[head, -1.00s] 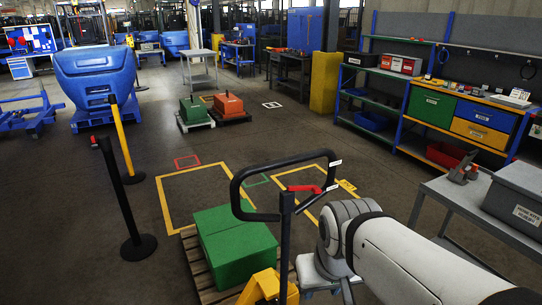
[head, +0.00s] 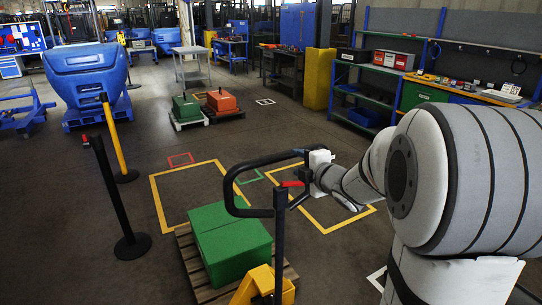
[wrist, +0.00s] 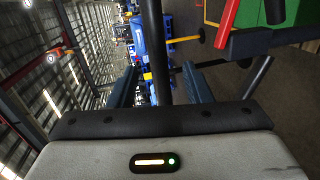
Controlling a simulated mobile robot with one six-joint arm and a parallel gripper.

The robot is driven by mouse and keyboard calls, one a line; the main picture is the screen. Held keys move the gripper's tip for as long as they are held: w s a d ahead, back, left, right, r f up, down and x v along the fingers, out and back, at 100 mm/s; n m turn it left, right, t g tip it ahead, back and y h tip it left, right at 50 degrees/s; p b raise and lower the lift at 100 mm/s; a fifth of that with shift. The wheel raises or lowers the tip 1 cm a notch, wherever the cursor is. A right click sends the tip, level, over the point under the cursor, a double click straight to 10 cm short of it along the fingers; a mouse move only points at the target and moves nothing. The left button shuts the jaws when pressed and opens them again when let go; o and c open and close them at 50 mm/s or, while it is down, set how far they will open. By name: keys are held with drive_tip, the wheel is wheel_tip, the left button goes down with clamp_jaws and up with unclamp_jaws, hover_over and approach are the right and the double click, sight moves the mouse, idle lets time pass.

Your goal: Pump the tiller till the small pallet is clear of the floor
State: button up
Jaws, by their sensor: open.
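The tiller (head: 279,245) is a black post topped by a black loop handle with a red lever (head: 292,184). It rises from a yellow pallet truck (head: 262,285) at the bottom of the head view. The small wooden pallet (head: 192,268) carries a green block (head: 230,245); whether it touches the floor cannot be told. My gripper (head: 311,172) is at the right side of the loop. In the wrist view my gripper (wrist: 160,82) is open, its two fingers on either side of a black handle bar (wrist: 156,40). The red lever also shows there (wrist: 227,22).
Yellow floor outlines (head: 160,205) lie beyond the pallet. A black barrier post (head: 132,243) stands at left. Two smaller loaded pallets, with a green weight (head: 186,108) and an orange one (head: 222,101), stand farther back. Shelving (head: 365,90) lines the right. The middle floor is clear.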

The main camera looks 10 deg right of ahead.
sight(286, 158)
drive_tip(key=shift+w+a+n+y, duration=0.3)
drive_tip(key=shift+w+a+n, duration=0.05)
drive_tip(key=shift+w+n, duration=0.15)
drive_tip(key=p+x, duration=0.1)
drive_tip(key=x, duration=0.6)
drive_tip(key=shift+p, duration=0.35)
drive_tip(key=shift+f, duration=0.1)
clamp_jaws()
